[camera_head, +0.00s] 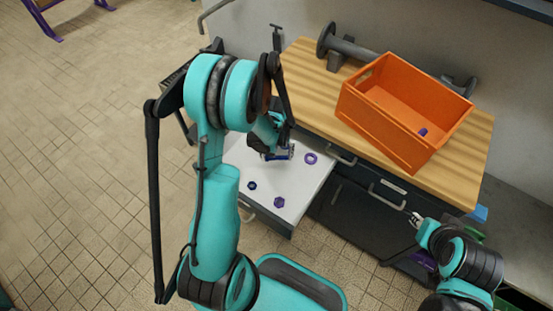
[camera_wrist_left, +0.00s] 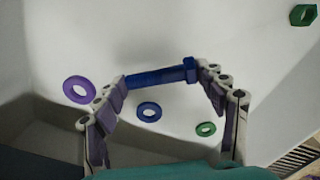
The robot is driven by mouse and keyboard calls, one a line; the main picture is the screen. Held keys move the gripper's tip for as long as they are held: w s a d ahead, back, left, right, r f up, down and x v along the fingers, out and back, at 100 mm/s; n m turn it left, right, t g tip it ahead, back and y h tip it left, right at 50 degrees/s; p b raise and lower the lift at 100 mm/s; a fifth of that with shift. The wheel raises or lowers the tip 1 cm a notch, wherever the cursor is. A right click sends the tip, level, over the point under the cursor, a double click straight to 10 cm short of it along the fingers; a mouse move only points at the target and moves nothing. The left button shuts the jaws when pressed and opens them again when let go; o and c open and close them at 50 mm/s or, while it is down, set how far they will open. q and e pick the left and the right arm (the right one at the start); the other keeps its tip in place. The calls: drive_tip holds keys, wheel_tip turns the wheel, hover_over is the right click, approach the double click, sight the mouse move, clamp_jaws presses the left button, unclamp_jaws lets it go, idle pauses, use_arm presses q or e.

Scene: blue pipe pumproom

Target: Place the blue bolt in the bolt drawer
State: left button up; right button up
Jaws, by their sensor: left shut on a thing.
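My left gripper (camera_head: 276,153) is shut on the blue bolt (camera_wrist_left: 158,75). In the left wrist view (camera_wrist_left: 160,78) its fingertips hold the bolt crosswise, one at each end. The bolt shows only in part in the head view (camera_head: 284,155). The gripper and bolt are over an open drawer with a pale floor (camera_head: 300,187); the height above it is hard to tell. My right gripper (camera_head: 414,218) is near the dark cabinet front at lower right, too small to tell open or shut.
Purple rings or nuts (camera_head: 310,158) and a dark blue ring (camera_head: 252,186) lie in the drawer. The wrist view also shows a green ring (camera_wrist_left: 206,129) and a green nut (camera_wrist_left: 303,15). An orange crate (camera_head: 372,126) with a small blue thing inside stands on the wooden worktop (camera_head: 308,80).

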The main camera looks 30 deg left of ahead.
use_arm(q)
drive_tip(key=shift+f, duration=0.85)
drive_tip(key=shift+f, duration=0.1)
drive_tip(key=o, duration=1.4)
drive_tip(key=shift+c, duration=0.2)
